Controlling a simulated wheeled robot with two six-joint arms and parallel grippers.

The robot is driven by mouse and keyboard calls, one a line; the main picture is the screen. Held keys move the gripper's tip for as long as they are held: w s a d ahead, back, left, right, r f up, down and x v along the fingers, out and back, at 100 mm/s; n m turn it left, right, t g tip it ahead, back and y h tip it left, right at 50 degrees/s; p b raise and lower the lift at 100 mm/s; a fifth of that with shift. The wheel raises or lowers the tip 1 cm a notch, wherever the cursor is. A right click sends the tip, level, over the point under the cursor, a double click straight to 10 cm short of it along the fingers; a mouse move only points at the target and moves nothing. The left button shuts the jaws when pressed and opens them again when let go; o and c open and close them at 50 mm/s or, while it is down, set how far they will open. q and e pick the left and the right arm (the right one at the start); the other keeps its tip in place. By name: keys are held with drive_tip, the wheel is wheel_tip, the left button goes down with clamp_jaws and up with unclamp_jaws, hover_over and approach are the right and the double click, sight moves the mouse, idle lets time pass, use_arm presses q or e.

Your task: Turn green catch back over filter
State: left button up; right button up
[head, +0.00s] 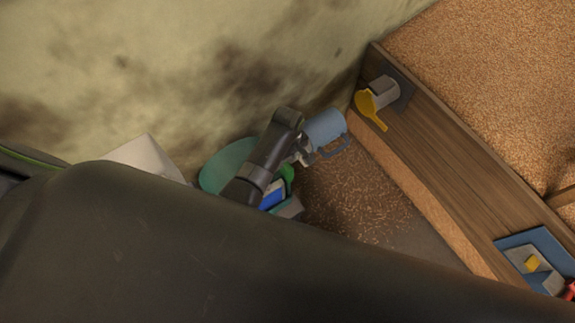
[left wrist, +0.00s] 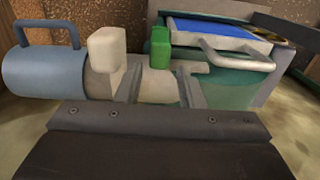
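The green catch (left wrist: 160,48) stands at the left edge of the filter in the left wrist view; it also shows in the head view (head: 288,173), partly behind my arm. The filter (left wrist: 222,27) has a blue top and a pale handle (left wrist: 238,55); its blue part shows in the head view (head: 272,196). My left gripper (left wrist: 158,82) is open, with its two grey fingers apart. A pale cylindrical body shows between and behind them. The green catch is beyond the fingers, nearer the right one. In the head view, my left gripper (head: 302,152) is beside the catch. My right gripper is not seen.
A blue-grey cylinder with a handle (left wrist: 45,70) and a pale block (left wrist: 107,48) are left of the catch. A teal housing (head: 225,165) is beside the filter. A wooden wall (head: 450,165) carries a yellow lever (head: 372,108). Grain lies beyond it.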

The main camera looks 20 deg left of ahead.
sight(287, 167)
use_arm(q)
drive_tip(key=shift+f+b, duration=0.55)
drive_tip(key=shift+f, duration=2.2)
drive_tip(key=c, duration=0.7)
